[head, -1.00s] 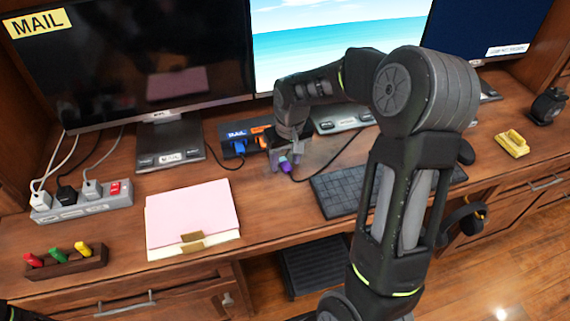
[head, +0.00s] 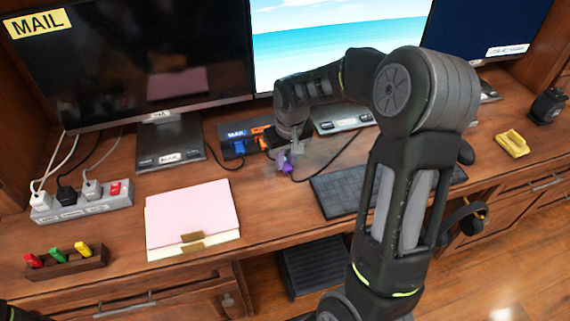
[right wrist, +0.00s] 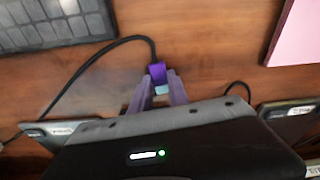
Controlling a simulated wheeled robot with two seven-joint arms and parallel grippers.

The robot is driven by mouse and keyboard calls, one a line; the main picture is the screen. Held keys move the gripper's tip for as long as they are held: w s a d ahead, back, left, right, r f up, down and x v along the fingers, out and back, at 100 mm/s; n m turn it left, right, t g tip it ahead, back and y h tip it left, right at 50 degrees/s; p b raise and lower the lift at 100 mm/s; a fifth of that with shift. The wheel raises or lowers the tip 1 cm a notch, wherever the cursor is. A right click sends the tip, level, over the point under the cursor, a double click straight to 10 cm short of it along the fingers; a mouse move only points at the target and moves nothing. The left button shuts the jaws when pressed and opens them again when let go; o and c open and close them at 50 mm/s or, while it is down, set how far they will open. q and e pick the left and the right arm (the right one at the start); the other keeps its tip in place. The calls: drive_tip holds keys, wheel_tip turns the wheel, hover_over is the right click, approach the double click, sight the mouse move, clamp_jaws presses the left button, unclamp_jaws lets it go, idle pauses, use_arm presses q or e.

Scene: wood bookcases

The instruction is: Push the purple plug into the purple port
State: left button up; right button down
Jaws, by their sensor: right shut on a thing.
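My right gripper (head: 288,160) is shut on the purple plug (head: 286,168) above the desk, beside the dark port box (head: 233,149). The right wrist view shows the purple plug (right wrist: 157,72) between the tips of my right gripper (right wrist: 159,88). Its light blue end faces the wrist and its black cable trails off the other way. The port box has a blue MAIL label and an orange port. The purple port cannot be made out; my arm and gripper cover the box's right part.
A keyboard (head: 338,189) lies right of the plug and a pink folder (head: 192,215) lies to the left. Monitor stands (head: 170,143) are behind. A power strip (head: 82,203) and a rack of coloured plugs (head: 66,262) are far left. Desk between folder and keyboard is clear.

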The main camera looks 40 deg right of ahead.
sight(286, 164)
wheel_tip(286, 164, up, 10)
idle(0.6)
drive_tip(key=shift+r, duration=0.1)
idle(0.4)
